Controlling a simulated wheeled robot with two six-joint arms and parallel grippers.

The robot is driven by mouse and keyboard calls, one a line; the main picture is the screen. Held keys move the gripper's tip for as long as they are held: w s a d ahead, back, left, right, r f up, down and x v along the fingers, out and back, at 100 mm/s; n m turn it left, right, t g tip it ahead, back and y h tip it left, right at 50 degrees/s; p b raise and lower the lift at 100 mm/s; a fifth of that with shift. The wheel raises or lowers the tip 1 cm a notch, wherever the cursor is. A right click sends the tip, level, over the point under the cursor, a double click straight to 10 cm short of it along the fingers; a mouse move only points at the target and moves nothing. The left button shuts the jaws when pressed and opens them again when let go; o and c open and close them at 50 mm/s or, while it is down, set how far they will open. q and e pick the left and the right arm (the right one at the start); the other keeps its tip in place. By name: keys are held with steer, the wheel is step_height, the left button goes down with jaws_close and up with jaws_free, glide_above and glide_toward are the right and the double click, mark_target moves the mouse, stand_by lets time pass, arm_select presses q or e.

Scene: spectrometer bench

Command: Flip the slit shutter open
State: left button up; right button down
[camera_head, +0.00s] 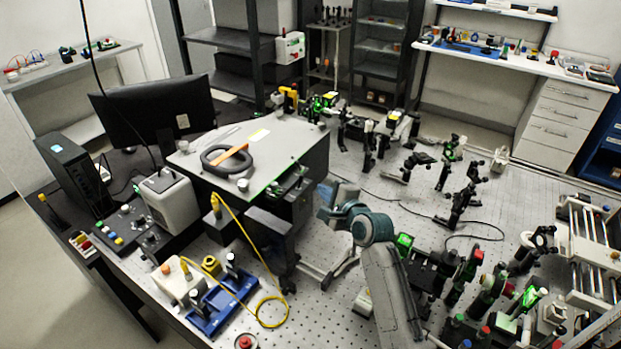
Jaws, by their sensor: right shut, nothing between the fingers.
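My right arm comes in from the lower right, with a grey link and a teal joint, and reaches left to the dark housing (292,204) at the right end of the large grey-topped box (312,160). My right gripper (322,208) is beside that housing. It is shut and empty; its fingertips are small and hard to make out. I cannot pick out the slit shutter with certainty; it may be small or hidden by the gripper and wrist. My left gripper is not in view.
A black ring with an orange strip (228,156) lies on the box top. Several optical mounts crowd the perforated bench at right. A monitor (155,112) stands at back left.

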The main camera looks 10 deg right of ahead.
mark_target(300, 181)
steer(key=p+x, duration=0.2)
steer(key=x, duration=0.5)
steer(key=shift+w, duration=0.25)
steer(key=shift+a, duration=0.1)
